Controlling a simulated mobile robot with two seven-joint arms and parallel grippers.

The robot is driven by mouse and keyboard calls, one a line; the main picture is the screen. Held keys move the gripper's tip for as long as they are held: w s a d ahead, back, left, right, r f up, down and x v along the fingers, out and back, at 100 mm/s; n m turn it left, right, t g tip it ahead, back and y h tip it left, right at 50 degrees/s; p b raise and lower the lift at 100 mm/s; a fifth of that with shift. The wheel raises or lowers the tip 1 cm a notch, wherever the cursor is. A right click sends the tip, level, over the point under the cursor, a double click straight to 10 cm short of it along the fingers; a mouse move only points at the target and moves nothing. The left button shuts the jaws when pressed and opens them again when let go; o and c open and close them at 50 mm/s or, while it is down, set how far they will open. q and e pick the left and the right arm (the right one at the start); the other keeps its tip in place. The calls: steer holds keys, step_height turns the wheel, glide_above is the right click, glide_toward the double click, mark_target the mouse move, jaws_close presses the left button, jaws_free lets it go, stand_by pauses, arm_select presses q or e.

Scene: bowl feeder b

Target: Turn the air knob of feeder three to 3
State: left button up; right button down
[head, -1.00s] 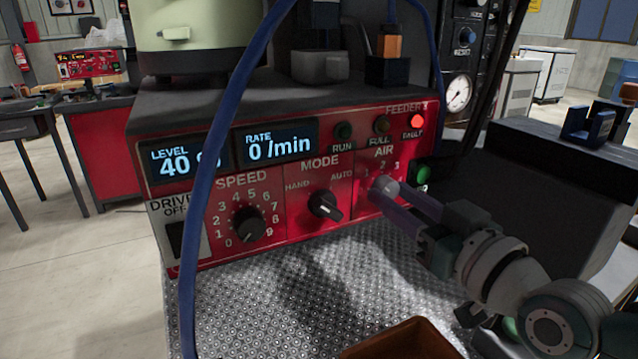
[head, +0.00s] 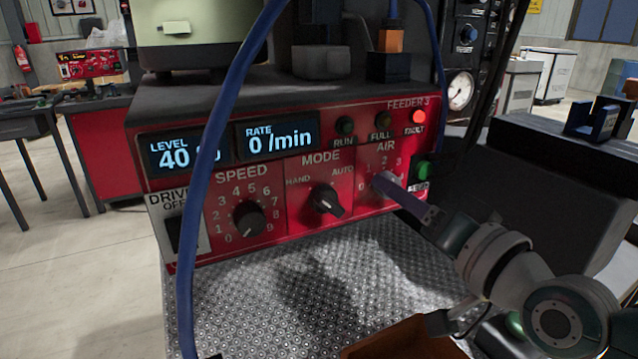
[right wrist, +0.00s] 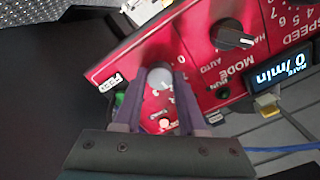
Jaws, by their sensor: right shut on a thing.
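The red control panel (head: 275,236) labelled FEEDER 3 faces me in the head view. Its AIR knob sits at the panel's right side, below the marks 1, 2 and 3, with 0 at lower left. My right gripper (head: 384,182) is shut on the AIR knob. In the right wrist view, the knob's grey round end (right wrist: 160,77) shows between the two purple fingers of the right gripper (right wrist: 159,84). The fingers hide the knob's pointer, so I cannot tell its setting. My left gripper is not in view.
The MODE knob (head: 325,200) and SPEED knob (head: 249,219) are left of the AIR knob. A green button (head: 423,170) is close on its right. The red FAULT lamp (head: 417,116) is lit. A blue hose (head: 205,190) hangs before the panel. A brown bin (head: 405,341) is below.

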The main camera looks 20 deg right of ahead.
steer(key=shift+m+b, duration=0.95)
steer(key=shift+m, duration=4.05)
steer(key=shift+c, duration=2.4)
jaws_free()
steer(key=shift+s, duration=0.1)
